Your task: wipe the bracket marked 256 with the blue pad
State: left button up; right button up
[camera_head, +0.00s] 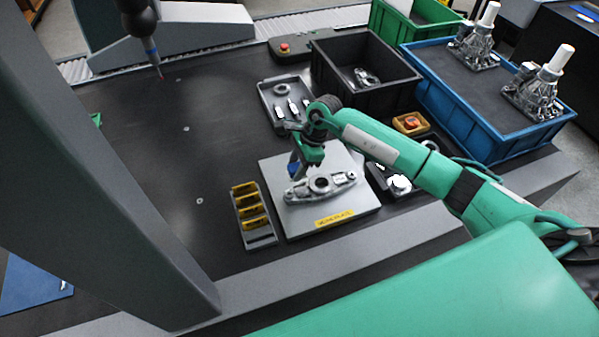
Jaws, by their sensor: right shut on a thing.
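A metal bracket (321,187) with a round boss and two end lugs lies on a light grey plate (360,204). I cannot read a number on it. My right gripper (298,168) reaches in from the right and is over the far left part of the plate, just behind the bracket's left end. It is shut on the blue pad (293,167), which shows as a small blue patch partly hidden by the gripper. I cannot tell if the pad touches the bracket. My left gripper is not in view.
A rack with yellow blocks (250,209) stands left of the plate. Behind are a tray of metal parts (268,97), a black bin (322,57) and a blue crate (470,131). A probe (159,73) hangs at far left. The dark table's left-middle is clear.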

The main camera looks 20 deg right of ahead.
jog(key=shift+s+r, duration=0.1)
jog(key=shift+r, duration=1.1)
